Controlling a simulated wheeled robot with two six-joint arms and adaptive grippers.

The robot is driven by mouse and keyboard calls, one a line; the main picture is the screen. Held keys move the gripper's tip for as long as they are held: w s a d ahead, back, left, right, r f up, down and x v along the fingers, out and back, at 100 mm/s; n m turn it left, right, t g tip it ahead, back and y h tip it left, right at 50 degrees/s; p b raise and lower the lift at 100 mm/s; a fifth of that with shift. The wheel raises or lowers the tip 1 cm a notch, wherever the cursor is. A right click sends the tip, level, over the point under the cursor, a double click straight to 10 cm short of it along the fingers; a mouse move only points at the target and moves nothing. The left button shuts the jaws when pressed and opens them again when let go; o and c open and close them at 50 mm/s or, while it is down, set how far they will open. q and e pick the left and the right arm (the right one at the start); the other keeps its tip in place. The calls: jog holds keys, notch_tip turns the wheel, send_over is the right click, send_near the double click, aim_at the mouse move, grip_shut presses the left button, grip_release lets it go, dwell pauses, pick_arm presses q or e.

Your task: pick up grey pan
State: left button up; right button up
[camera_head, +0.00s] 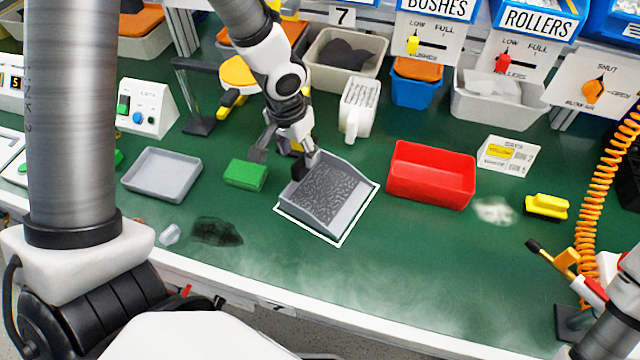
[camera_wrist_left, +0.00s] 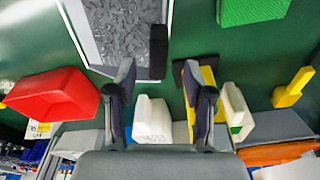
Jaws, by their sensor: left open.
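The grey pan (camera_head: 349,214) sits on a white-edged square on the green bench and holds dark, rough bits. In the left wrist view its floor (camera_wrist_left: 122,35) is at the top, with a black handle-like part (camera_wrist_left: 158,50) at its near right corner. My left gripper (camera_head: 280,158) is over the pan's back left edge. Its open fingers (camera_wrist_left: 160,85) stand on either side of the black part's line, with no visible grip on it. Exact contact is hard to tell. A second shallow grey tray (camera_head: 162,176) lies to the left. My right gripper is not in view.
A green block (camera_head: 245,174) is close left of the pan, and a red bin (camera_head: 431,175) close right. A white container (camera_head: 358,108) and several bins stand behind. A yellow brush (camera_head: 547,206) lies right. The bench front is mostly clear.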

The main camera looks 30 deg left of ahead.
aim_at(302, 160)
pick_arm(q)
jog(key=f, duration=0.2)
jog(key=w+f+b, duration=0.1)
jog(key=f, duration=0.1)
jog(key=shift+d+f, duration=0.1)
jog(key=shift+f, duration=0.3)
jog(key=shift+w+f, duration=0.25)
jog(key=shift+s+r, duration=0.3)
jog(key=c, duration=0.5)
grip_shut()
